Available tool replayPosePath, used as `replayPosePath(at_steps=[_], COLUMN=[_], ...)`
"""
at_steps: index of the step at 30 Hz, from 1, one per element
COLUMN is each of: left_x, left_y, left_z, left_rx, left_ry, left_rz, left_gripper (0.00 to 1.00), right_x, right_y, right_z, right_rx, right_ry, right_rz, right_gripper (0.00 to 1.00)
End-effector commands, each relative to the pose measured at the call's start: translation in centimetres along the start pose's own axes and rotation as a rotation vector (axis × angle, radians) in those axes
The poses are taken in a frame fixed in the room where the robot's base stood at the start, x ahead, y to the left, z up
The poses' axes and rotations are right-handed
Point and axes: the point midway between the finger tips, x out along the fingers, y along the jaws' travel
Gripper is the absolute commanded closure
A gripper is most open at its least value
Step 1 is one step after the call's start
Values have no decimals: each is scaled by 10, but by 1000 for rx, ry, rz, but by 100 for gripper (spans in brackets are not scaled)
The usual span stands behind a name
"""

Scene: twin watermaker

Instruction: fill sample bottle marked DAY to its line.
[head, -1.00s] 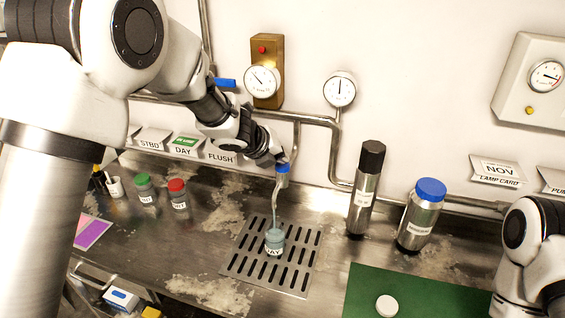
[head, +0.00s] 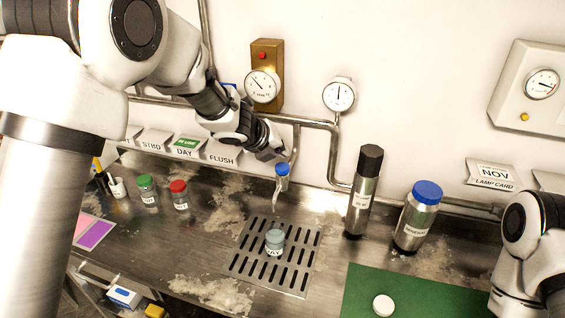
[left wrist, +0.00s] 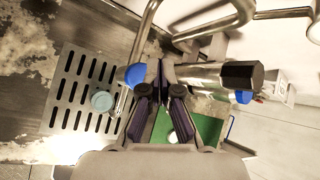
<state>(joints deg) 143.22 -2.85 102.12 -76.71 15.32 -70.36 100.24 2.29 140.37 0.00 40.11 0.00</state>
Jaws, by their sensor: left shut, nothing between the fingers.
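The sample bottle (head: 275,243) stands upright and uncapped-looking on the slotted drain grate (head: 240,262), with blue-grey contents. Only the end of its label, "AY", reads clearly; the fill line is too small to tell. It also shows from above in the left wrist view (left wrist: 102,101). The tap with the blue handle (head: 282,169) has its spout above the bottle, and no stream shows now. My left gripper (head: 274,156) is shut and empty, just above and left of the blue handle, apart from it. My right gripper is out of view; only my right arm shows.
A white cap (head: 383,305) lies on the green mat (head: 420,300). A tall black-capped flask (head: 362,195) and a blue-capped container (head: 417,215) stand right of the tap. Green-capped (head: 147,190) and red-capped (head: 180,194) bottles stand left. Pipes run along the wall.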

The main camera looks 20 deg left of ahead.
Motion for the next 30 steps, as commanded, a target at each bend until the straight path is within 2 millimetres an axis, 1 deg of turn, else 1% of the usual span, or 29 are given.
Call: replayPosePath(at_steps=[1, 10, 30], left_x=[-8, -28, -26], left_y=[-6, -20, -19], left_z=[6, 20, 19], left_rx=[0, 0, 0], left_ry=[-1, 0, 0], left_rz=[0, 0, 0], left_gripper=[100, 100, 100], right_x=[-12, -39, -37], right_y=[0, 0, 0], right_z=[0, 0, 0], right_rx=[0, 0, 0], right_ry=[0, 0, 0], right_rz=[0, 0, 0], right_gripper=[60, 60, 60])
